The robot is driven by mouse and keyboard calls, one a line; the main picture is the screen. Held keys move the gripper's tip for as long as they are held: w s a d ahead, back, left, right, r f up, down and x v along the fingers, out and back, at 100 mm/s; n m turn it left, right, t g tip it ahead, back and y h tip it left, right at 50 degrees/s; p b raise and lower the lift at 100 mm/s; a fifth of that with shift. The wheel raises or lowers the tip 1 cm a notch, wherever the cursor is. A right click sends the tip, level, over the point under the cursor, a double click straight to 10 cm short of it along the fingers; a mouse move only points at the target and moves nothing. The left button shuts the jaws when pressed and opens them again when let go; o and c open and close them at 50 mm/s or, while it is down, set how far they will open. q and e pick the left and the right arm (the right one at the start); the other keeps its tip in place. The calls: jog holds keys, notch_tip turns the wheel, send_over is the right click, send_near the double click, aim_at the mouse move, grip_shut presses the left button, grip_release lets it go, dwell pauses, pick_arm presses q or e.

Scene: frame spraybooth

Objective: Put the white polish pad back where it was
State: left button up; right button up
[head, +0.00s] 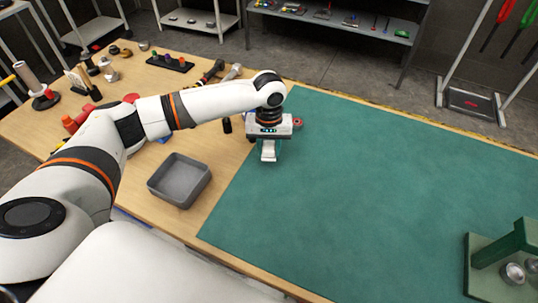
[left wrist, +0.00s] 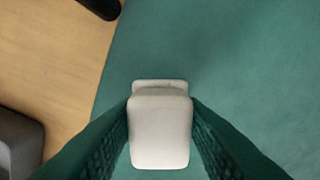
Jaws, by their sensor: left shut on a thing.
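The white polish pad (left wrist: 160,130) is a pale block with rounded corners and a narrower ledge at its far end. My left gripper (left wrist: 160,128) is shut on it, with a dark green finger against each side. In the head view the pad (head: 268,153) hangs below my left gripper (head: 268,143), over the left part of the green mat (head: 390,190). Whether the pad touches the mat is hard to tell. My right gripper is not in view.
A grey open tray (head: 180,181) stands on the wooden table left of the mat. Several tools and bottles crowd the table's far left. A small red ring (head: 297,121) lies beside the gripper. A green fixture (head: 507,262) stands at the mat's right; the mat's middle is clear.

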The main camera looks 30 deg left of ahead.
aim_at(268, 156)
pick_arm(q)
notch_tip(268, 156, down, 4)
jog(key=shift+a+f, duration=0.1)
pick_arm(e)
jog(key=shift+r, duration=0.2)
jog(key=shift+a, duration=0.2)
pick_arm(q)
jog(key=o, duration=0.9)
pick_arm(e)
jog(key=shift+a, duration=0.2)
pick_arm(q)
notch_tip(268, 156, up, 12)
jog(key=shift+r, duration=0.1)
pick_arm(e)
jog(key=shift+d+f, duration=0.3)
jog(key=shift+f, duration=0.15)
pick_arm(q)
jog(key=shift+r, duration=0.1)
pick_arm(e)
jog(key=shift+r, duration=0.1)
